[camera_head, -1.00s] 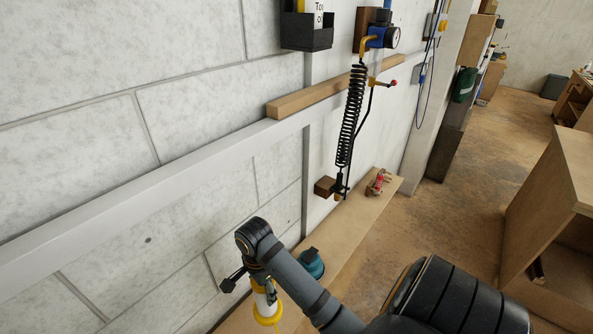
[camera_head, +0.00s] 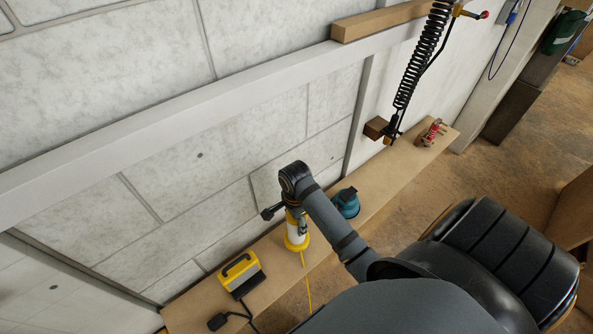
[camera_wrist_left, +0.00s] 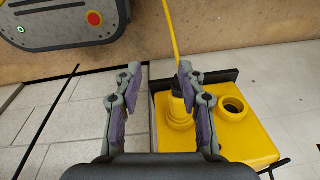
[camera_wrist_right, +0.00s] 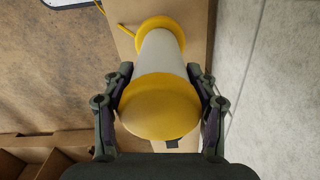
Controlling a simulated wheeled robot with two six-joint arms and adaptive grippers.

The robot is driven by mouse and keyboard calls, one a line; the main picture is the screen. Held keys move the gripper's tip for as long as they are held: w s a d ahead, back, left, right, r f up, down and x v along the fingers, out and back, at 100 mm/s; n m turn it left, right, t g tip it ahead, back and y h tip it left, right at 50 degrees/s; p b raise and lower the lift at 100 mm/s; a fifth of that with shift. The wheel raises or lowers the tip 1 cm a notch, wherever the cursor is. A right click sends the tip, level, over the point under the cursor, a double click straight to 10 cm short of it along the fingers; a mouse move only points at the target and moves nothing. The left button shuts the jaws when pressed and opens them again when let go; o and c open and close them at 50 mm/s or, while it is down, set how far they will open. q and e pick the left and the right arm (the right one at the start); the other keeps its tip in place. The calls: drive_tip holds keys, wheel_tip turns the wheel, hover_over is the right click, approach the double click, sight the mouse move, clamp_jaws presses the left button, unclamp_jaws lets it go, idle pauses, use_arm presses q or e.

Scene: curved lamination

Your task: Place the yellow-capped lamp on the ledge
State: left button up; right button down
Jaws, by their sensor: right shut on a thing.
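The yellow-capped lamp (camera_head: 295,232) has a white body with yellow ends and a yellow cord. My right gripper (camera_head: 287,207) is shut around the lamp's upper part and holds it upright at the wooden ledge along the wall. In the right wrist view the lamp (camera_wrist_right: 160,90) lies between the fingers of my right gripper (camera_wrist_right: 160,105), its far end over the ledge (camera_wrist_right: 190,15). I cannot tell whether its base touches the ledge (camera_head: 375,195).
On the ledge are a yellow-and-black work light (camera_head: 240,273), a teal tool (camera_head: 346,202) and a red item (camera_head: 431,132). A black coiled hose (camera_head: 420,60) hangs at the wall. A yellow container (camera_wrist_left: 215,130) is close to my left gripper.

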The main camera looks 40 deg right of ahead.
wheel_tip(320, 180, down, 2)
drive_tip(key=shift+f, duration=0.25)
drive_tip(key=shift+w+f, duration=0.1)
drive_tip(key=shift+f, duration=0.15)
use_arm(q)
drive_tip(key=s, duration=0.2)
drive_tip(key=shift+s+g, duration=0.3)
drive_tip(key=shift+s, duration=0.05)
use_arm(e)
drive_tip(key=c, duration=0.8)
unclamp_jaws()
drive_tip(key=shift+f, duration=0.1)
drive_tip(key=shift+c, duration=0.2)
drive_tip(key=o, duration=0.4)
use_arm(q)
drive_tip(key=shift+w+r, duration=0.1)
drive_tip(key=shift+w, duration=0.3)
use_arm(e)
drive_tip(key=shift+o, duration=0.2)
